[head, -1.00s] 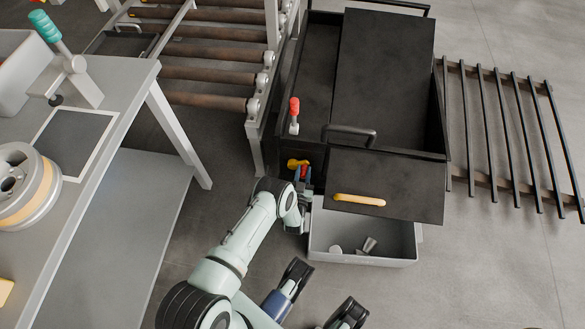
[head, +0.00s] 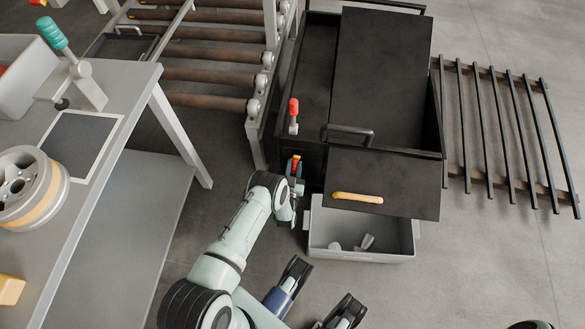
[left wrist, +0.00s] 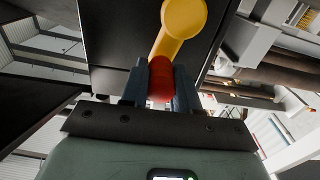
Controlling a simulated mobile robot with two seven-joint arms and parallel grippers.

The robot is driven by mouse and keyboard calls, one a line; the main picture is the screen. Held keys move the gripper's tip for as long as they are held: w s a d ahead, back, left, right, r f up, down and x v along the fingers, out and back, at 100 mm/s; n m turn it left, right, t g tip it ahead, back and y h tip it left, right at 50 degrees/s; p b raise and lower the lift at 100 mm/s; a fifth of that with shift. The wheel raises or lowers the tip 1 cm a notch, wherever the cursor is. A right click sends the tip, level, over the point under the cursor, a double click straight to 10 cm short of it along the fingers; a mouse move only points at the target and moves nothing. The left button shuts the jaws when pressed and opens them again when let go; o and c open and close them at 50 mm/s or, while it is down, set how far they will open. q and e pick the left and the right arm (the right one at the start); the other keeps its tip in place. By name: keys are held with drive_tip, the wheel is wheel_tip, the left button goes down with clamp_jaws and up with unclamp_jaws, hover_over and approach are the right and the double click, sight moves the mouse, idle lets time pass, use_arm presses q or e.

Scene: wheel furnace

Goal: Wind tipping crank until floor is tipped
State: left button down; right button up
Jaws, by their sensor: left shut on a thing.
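The tipping crank shows as a yellow arm (left wrist: 178,32) with a red handle (left wrist: 160,80) in the left wrist view. My left gripper (left wrist: 160,88) is shut on the red handle, with a finger on each side. In the head view my left gripper (head: 295,172) is at the left front corner of the black furnace (head: 312,160), where the crank's red and yellow show just above the fingers. The rest of the crank is hidden. I cannot make out the furnace's tipping floor.
A red-handled lever (head: 293,116) stands just above the crank. A dark flap with a yellow handle (head: 357,198) overhangs a grey bin (head: 360,250) holding small metal pieces. A roller conveyor (head: 210,75) and a bench with a wheel (head: 30,187) lie left, a slatted rack (head: 500,135) right.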

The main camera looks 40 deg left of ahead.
use_arm(q)
drive_tip(key=shift+s+a+f, duration=0.2)
drive_tip(key=shift+a+f, duration=0.05)
drive_tip(key=a, duration=0.1)
drive_tip(key=s+a, duration=0.1)
drive_tip(key=shift+s+a+f, duration=0.2)
drive_tip(key=shift+s+a, duration=0.1)
drive_tip(key=shift+s+a+f+b, duration=0.25)
drive_tip(key=shift+a+f+b, duration=0.1)
drive_tip(key=shift+f, duration=0.25)
drive_tip(key=c, duration=1.1)
unclamp_jaws()
drive_tip(key=shift+o, duration=0.5)
drive_tip(key=shift+w+r, duration=0.1)
